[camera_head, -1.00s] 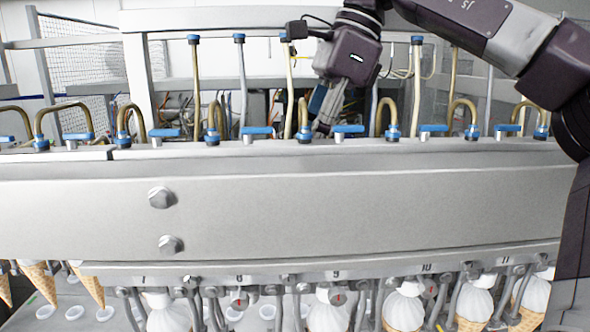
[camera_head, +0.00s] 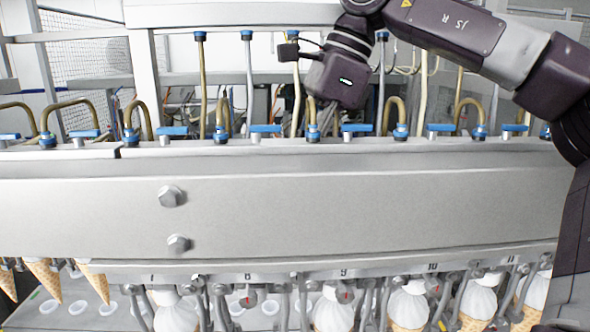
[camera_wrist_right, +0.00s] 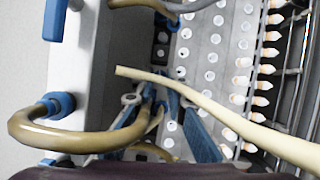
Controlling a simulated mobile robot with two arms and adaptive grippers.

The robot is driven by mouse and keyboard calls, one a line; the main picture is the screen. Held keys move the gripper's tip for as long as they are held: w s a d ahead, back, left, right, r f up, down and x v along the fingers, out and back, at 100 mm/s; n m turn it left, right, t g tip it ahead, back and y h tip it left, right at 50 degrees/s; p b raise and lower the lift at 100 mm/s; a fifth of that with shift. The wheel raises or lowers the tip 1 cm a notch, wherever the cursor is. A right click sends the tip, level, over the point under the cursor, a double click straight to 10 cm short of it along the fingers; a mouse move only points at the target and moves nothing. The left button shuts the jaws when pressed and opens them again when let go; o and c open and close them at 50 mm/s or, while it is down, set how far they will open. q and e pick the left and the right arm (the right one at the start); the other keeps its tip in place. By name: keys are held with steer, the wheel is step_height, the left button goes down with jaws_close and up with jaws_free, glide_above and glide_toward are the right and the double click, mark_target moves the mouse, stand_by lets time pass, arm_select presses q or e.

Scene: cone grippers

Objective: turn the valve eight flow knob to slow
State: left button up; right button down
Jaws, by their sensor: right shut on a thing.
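In the head view, blue lever handles line the machine's top edge, and the front carries number labels. Above the label 8 (camera_head: 247,276) is a blue handle (camera_head: 265,128). My right gripper (camera_head: 313,122) reaches down behind the top edge to the right of it, its fingers mostly hidden by a brass-coloured hose loop. In the right wrist view, the blue-padded fingers (camera_wrist_right: 172,108) are close to the machine's side, by grey ring-shaped parts (camera_wrist_right: 131,98). They are shut on a small knob-like part, largely hidden between them; its valve number and setting cannot be read. My left gripper is out of view.
A pale tube (camera_wrist_right: 230,115) crosses right by the fingers in the wrist view. Cones (camera_head: 408,305) stand under the machine's front. Upright pipes (camera_head: 249,80) rise behind the top edge.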

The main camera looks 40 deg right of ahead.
steer(key=shift+s+m+t+b, duration=0.1)
steer(key=shift+m+t+b, duration=0.35)
steer(key=shift+m, duration=1.05)
steer(key=c, duration=1.9)
jaws_free()
steer(key=shift+c, duration=0.2)
steer(key=v, duration=1.2)
steer(key=shift+s+a, duration=0.2)
steer(key=shift+a, duration=0.05)
